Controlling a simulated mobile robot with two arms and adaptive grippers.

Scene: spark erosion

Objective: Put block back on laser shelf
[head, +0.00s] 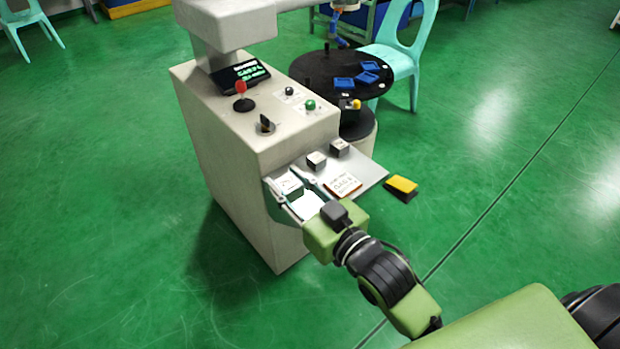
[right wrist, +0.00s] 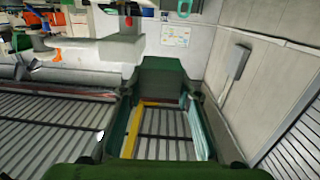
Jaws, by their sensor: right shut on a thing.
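The laser machine (head: 245,140) is a grey-white cabinet, and its shelf (head: 368,178) juts out low on its right side. My right gripper (head: 288,181) reaches in from the lower right, its fingers at the shelf's near left end. It is shut on a dark block with a whitish top (head: 290,188), which shows as a dark green box between the fingertips in the right wrist view (right wrist: 162,72). Whether the block touches the shelf, I cannot tell. Two similar blocks stand farther along the shelf, a nearer one (head: 316,161) and a farther one (head: 339,148). My left gripper is not in view.
A yellow and black pedal (head: 401,187) is on the green floor. A round black table (head: 320,85) with blue trays (head: 368,77) and a mint chair (head: 405,55) stand behind. The floor in front is clear.

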